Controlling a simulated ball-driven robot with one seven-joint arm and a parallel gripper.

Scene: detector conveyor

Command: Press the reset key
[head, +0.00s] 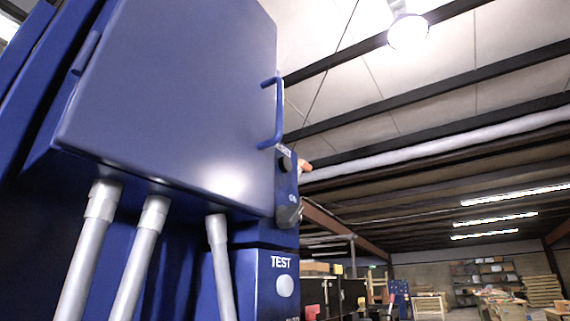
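A small blue control panel (286,182) is on the right side of a large blue cabinet (175,100). A black round key (286,164) sits near its top, under a small white label that is too small to read surely; it may be the reset key. Lower on the panel is a label that looks like "ON", with a grey knob (290,215) below it. Further down, a blue plate marked "TEST" (282,262) carries a pale round button (285,287). My gripper is not in view.
A blue handle (273,115) sticks out from the cabinet beside the control panel. An orange part (305,167) juts out at the panel's right. Grey pipes (135,255) run down below the cabinet. Shelves (485,272) and stacked wood (541,290) stand far back right.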

